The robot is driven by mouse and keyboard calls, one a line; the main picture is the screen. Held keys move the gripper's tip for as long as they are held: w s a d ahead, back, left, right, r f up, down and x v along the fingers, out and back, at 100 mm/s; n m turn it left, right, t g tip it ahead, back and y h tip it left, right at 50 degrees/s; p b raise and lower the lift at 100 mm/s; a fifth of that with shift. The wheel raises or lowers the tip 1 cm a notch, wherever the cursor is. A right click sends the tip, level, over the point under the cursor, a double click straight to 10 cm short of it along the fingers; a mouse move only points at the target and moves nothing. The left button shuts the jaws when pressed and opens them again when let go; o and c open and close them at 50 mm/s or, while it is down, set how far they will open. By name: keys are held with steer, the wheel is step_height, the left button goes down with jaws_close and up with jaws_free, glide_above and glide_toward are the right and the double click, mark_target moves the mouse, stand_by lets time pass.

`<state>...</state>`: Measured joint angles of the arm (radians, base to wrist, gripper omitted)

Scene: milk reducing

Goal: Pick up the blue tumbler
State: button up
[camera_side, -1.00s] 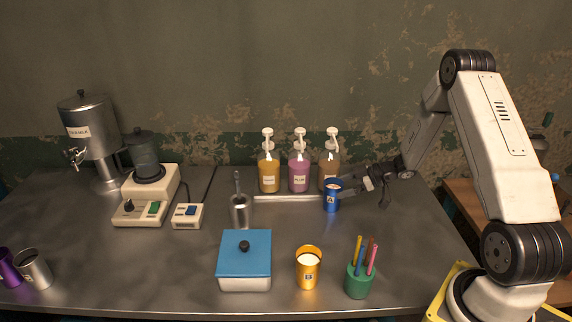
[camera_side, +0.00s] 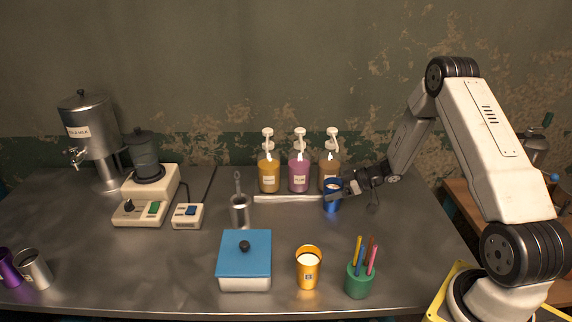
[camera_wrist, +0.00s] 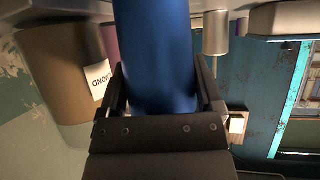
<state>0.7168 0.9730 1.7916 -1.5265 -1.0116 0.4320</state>
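The blue tumbler (camera_side: 332,205) stands upright on the metal table, in front of the pump bottles, in the side view. My gripper (camera_side: 345,192) reaches it from the right, with a finger across its front. In the wrist view, the blue tumbler (camera_wrist: 156,55) fills the space between the two dark fingers of my gripper (camera_wrist: 160,88). The fingers lie along both its sides. I cannot tell whether they press on it or leave a small gap.
Several pump bottles (camera_side: 299,172) stand close behind the tumbler on a pale tray (camera_side: 285,198). An orange cup (camera_side: 308,272), a green pen holder (camera_side: 358,283) and a blue-lidded box (camera_side: 244,256) stand in front. The table between the tumbler and these is clear.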

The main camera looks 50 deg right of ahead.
jaws_close()
steer(key=shift+r, duration=0.25)
steer(key=shift+r, duration=0.85)
steer(key=s+a+r, duration=0.2)
steer(key=s+r, duration=0.3)
steer(key=s, duration=0.1)
steer(key=s+a+r, duration=0.2)
steer(key=s+r, duration=0.4)
steer(key=s, duration=0.1)
steer(key=shift+a, duration=0.3)
steer(key=shift+s, duration=0.1)
